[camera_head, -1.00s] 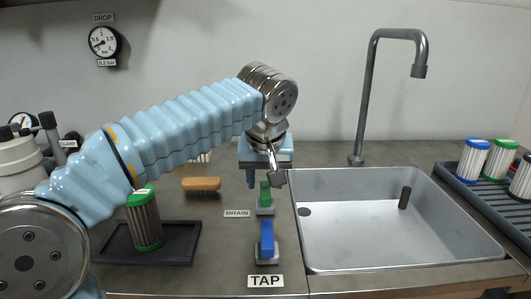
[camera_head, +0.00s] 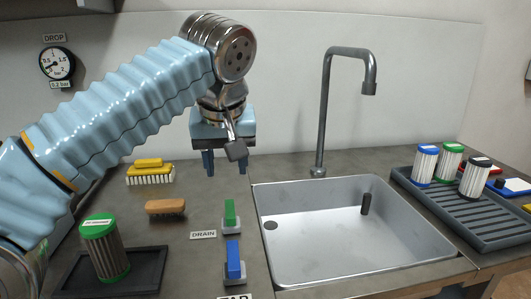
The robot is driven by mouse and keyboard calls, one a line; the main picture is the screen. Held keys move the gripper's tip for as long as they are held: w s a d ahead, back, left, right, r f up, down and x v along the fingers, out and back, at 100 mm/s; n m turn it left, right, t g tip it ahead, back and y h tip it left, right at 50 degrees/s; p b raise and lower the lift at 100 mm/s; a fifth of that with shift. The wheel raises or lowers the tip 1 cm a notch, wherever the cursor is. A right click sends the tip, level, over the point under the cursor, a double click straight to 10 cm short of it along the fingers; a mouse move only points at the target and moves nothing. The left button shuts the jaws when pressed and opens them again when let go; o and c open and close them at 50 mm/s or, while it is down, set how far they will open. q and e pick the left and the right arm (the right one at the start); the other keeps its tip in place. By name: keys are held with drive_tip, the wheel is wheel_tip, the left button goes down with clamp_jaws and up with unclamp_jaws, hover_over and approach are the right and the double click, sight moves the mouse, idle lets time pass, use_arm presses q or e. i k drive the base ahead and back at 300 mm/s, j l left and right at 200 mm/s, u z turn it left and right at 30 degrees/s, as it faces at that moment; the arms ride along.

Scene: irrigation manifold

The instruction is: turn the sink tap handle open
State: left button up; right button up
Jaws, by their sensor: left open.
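The blue tap handle (camera_head: 234,262) sits on a small grey base left of the sink, behind the partly cut-off TAP label (camera_head: 236,297). Its long side runs roughly front to back. A green handle (camera_head: 230,213) by the DRAIN label stands behind it. My left gripper (camera_head: 224,166) hangs open and empty above the counter, behind the green handle, with its two dark blue fingers pointing down and apart. It touches neither handle. My right gripper is out of view.
The sink basin (camera_head: 300,262) and its tall grey spout (camera_head: 324,115) are to the right. A ribbed tray (camera_head: 425,207) holds several filters. A green-capped filter (camera_head: 105,250) stands on a dark tray at left. Two brushes, one brown (camera_head: 165,207) and one yellow (camera_head: 150,174), lie on the counter.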

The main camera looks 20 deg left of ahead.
sight(233, 260)
drive_tip(key=k, duration=1)
